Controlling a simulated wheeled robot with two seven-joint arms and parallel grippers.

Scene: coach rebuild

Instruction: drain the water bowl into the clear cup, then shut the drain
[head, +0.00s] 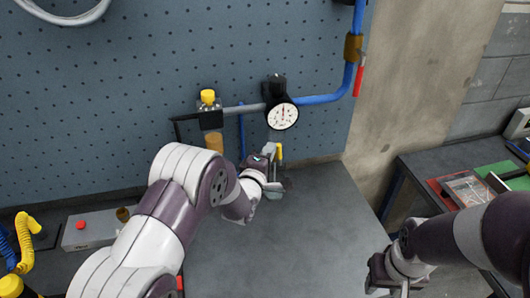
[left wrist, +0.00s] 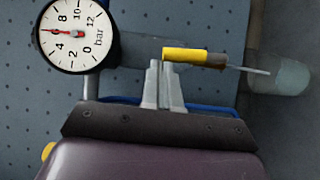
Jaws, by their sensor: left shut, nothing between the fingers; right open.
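The yellow drain handle (head: 280,151) sits under the round gauge. In the left wrist view, the handle (left wrist: 183,55) joins a brass-brown drain fitting (left wrist: 217,60) with a thin pale tube. The tube's end reaches the clear cup (left wrist: 290,77), at its mouth or just inside. The see-through water bowl (left wrist: 140,50) lies between gauge and handle; its water level cannot be made out. My left gripper (left wrist: 162,66) is shut and empty, its tips right by the handle's end; contact is unclear. My right gripper (head: 382,277) is open, low at the right, away from these things.
The gauge (head: 283,116) and a blue pipe (head: 322,98) are fixed to the pegboard. A yellow-capped unit (head: 208,98) with an amber bowl hangs left. A grey box with a red button (head: 90,229) stands at left. The bench's right front is clear.

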